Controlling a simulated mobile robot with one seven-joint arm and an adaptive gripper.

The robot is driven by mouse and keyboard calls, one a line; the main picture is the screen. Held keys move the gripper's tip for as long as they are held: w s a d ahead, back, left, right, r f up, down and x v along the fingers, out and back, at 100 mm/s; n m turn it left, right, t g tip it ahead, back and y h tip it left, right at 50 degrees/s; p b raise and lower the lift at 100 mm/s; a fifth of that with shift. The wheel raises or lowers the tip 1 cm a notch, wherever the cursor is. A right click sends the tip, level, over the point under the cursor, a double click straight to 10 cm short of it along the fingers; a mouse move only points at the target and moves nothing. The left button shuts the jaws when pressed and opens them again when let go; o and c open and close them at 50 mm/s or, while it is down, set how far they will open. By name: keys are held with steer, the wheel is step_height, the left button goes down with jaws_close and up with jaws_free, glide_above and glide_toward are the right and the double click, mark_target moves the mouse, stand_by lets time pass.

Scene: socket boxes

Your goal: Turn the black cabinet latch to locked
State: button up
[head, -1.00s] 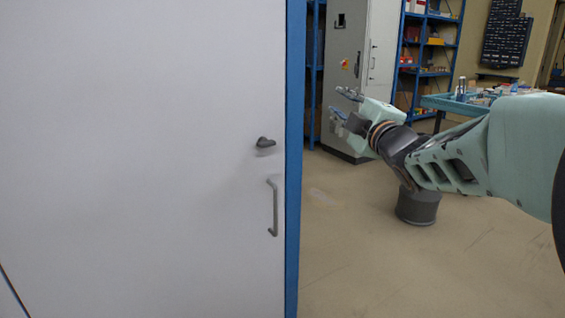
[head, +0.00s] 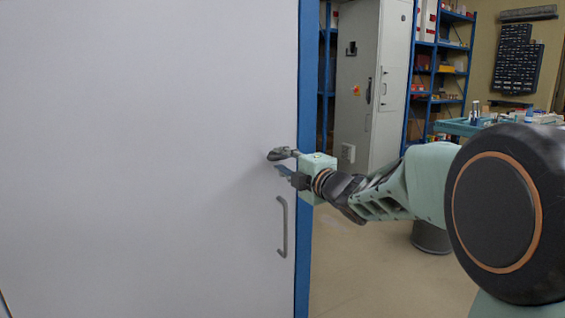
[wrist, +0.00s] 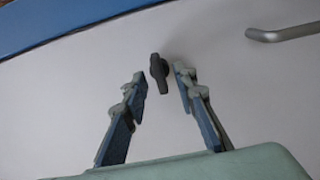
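The black cabinet latch (wrist: 158,73) is a small dark knob on the pale cabinet door (head: 150,150). In the wrist view it shows between my gripper's two fingertips (wrist: 160,77), with a gap on each side. My gripper (head: 281,163) is open, with its fingers pointing at the door. I cannot tell whether the fingertips reach around the latch or stop just short of it. In the head view the fingers overlap the latch, so its angle is hard to read there. In the wrist view its long side runs roughly along the fingers.
A grey bar handle (head: 284,227) is fixed on the door below the latch; it also shows in the wrist view (wrist: 285,33). A blue frame edge (head: 305,240) borders the door. A grey cabinet (head: 365,70) and blue shelves (head: 440,60) stand behind, with open floor between.

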steer(key=shift+w+a, duration=0.4)
steer(key=shift+w, duration=0.2)
steer(key=shift+c, duration=0.4)
jaws_close()
